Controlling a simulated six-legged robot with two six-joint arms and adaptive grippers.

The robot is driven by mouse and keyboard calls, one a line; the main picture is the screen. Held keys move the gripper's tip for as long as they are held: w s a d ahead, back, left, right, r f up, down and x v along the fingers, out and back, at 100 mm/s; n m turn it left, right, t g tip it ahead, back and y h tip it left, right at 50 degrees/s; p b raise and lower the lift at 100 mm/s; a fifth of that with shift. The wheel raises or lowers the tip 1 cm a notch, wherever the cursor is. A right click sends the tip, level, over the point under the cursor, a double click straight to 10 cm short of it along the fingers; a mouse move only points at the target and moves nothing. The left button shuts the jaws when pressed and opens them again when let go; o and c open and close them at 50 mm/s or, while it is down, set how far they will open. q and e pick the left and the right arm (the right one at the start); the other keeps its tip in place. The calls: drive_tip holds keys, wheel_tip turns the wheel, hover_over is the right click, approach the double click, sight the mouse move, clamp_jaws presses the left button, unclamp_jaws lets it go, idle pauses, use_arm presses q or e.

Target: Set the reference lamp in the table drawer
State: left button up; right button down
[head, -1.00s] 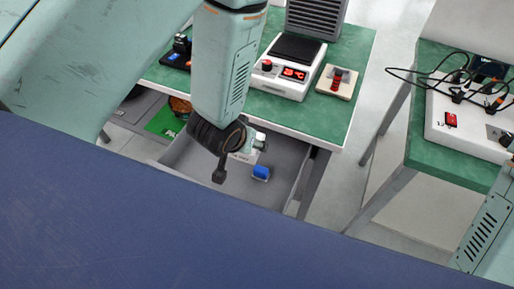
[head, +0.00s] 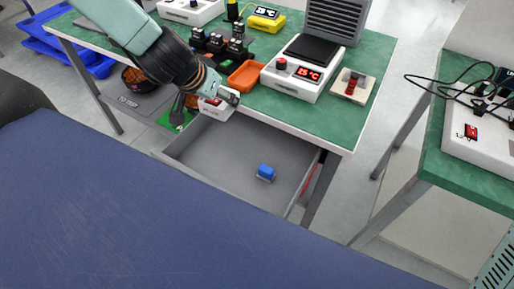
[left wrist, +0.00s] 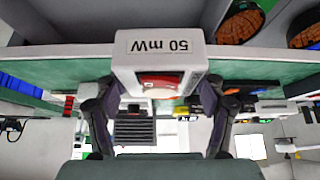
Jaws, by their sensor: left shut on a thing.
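My left gripper (head: 207,99) is shut on a white box with a red face (head: 217,107), which seems to be the reference lamp. In the left wrist view the box (left wrist: 160,52) sits between the two fingers (left wrist: 159,100) and its label reads "50 mW", upside down. In the head view the box is by the table's front edge, at the back left of the open drawer. The grey table drawer (head: 225,150) is pulled out and holds a small blue object (head: 266,172) right of its middle. My right gripper is out of view.
The green table (head: 350,117) carries an orange tray (head: 246,75), a white device reading 15 °C (head: 301,85) and a small switch box (head: 352,85). A grey "TO TEST" mat (head: 135,104) lies lower left. Most of the drawer floor is bare.

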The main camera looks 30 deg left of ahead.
use_arm(q)
drive_tip(key=shift+d+r, duration=0.1)
drive_tip(key=shift+r, duration=0.05)
drive_tip(key=shift+s, duration=0.1)
drive_tip(key=b, duration=1.2)
approach(238, 130)
drive_tip(key=f, duration=0.1)
drive_tip(key=s+f, duration=0.1)
drive_tip(key=f, duration=0.1)
drive_tip(key=shift+s+f, duration=0.15)
drive_tip(key=shift+f, duration=0.1)
drive_tip(key=shift+w+a, duration=0.2)
drive_tip(key=shift+w, duration=0.25)
drive_tip(key=w+b, duration=0.3)
drive_tip(key=shift+w+d+f, duration=0.1)
drive_tip(key=shift+d+f, duration=0.1)
drive_tip(key=shift+f, duration=0.35)
drive_tip(key=shift+a, duration=0.1)
